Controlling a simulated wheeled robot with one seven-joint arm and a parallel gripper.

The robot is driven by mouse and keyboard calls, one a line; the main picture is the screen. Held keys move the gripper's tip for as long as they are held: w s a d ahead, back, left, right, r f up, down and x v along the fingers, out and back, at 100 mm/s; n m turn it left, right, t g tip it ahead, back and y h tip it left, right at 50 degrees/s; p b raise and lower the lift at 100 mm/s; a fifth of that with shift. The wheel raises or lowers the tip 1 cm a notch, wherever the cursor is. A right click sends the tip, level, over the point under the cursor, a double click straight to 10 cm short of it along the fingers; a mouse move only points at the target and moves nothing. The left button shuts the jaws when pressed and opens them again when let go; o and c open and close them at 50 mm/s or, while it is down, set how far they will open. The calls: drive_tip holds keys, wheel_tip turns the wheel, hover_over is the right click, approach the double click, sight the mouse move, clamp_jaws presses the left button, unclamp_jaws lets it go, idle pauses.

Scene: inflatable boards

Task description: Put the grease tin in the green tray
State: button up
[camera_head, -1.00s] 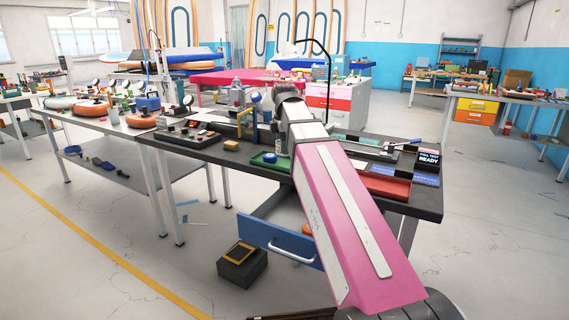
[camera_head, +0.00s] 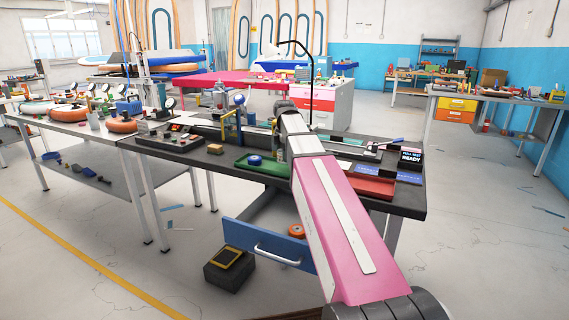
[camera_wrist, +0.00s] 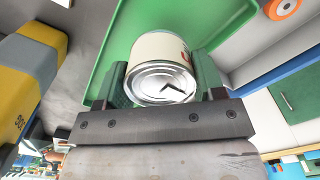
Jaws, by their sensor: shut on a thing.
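The grease tin (camera_wrist: 162,68), cream-sided with a silver end, is between the fingers of my gripper (camera_wrist: 168,88) in the wrist view. My gripper is shut on it. The green tray (camera_wrist: 118,40) lies behind the tin in that view; I cannot tell whether they touch. In the head view the green tray (camera_head: 274,172) sits near the front edge of the dark workbench, with a round blue item (camera_head: 255,160) in it. My gripper and the tin are hidden behind my pink arm there.
An open blue drawer (camera_head: 262,248) juts out below the bench with an orange roll (camera_head: 297,231) inside. A red tray (camera_head: 373,187) lies right of my arm. A yellow and grey object (camera_wrist: 30,75) stands left in the wrist view. A dark box (camera_head: 230,268) is on the floor.

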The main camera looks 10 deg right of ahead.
drive_tip(key=shift+f, duration=1.8)
drive_tip(key=shift+f, duration=0.15)
drive_tip(key=o, duration=1)
drive_tip(key=shift+c, duration=0.2)
wheel_tip(320, 180, up, 12)
drive_tip(key=shift+r, duration=0.15)
